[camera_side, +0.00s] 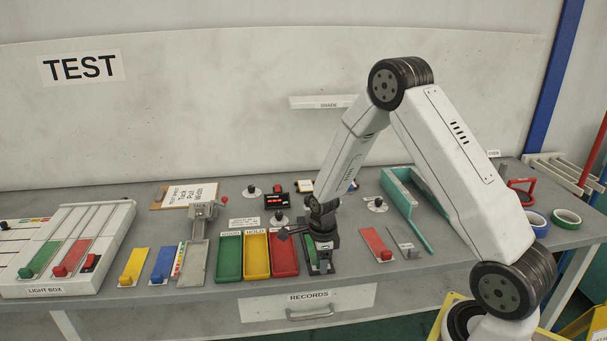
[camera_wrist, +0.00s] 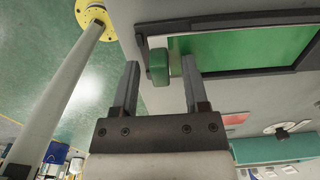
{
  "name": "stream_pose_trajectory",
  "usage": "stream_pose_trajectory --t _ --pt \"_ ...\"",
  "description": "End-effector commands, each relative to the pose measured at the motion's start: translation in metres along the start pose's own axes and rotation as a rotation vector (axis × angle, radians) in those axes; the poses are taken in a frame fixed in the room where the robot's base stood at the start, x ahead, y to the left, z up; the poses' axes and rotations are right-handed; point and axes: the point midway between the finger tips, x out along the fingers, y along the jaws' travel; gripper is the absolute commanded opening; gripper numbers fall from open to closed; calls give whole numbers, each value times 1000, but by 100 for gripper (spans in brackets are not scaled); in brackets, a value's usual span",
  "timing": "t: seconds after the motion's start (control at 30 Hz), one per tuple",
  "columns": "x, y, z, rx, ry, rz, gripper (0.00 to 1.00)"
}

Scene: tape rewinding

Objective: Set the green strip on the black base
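The green strip (camera_wrist: 240,50) lies flat within the dark rim of the black base (camera_wrist: 262,72) in the wrist view. Its upright green grip block (camera_wrist: 159,66) stands at the strip's near end, between my fingertips. My gripper (camera_wrist: 160,75) is open, with a visible gap between the block and each finger. In the side view my gripper (camera_side: 319,238) points down over the black base (camera_side: 329,267). It hides most of the strip there; only a little green shows.
Green (camera_side: 229,259), yellow (camera_side: 256,256) and red (camera_side: 284,255) trays stand left of the base. A red strip (camera_side: 376,243) lies to its right. Yellow (camera_side: 132,267) and blue (camera_side: 163,265) strips lie farther left, near the white light box (camera_side: 80,240). The bench edge is close in front.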

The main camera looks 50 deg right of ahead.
Motion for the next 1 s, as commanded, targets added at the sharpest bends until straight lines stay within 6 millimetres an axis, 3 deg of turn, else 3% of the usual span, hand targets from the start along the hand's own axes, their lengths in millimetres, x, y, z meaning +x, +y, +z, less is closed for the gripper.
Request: stream_pose_trajectory --t 0.47,1.0 --pt "-12 0 0 0 0 -1 58" --pt "-79 0 0 0 -2 -3 58"
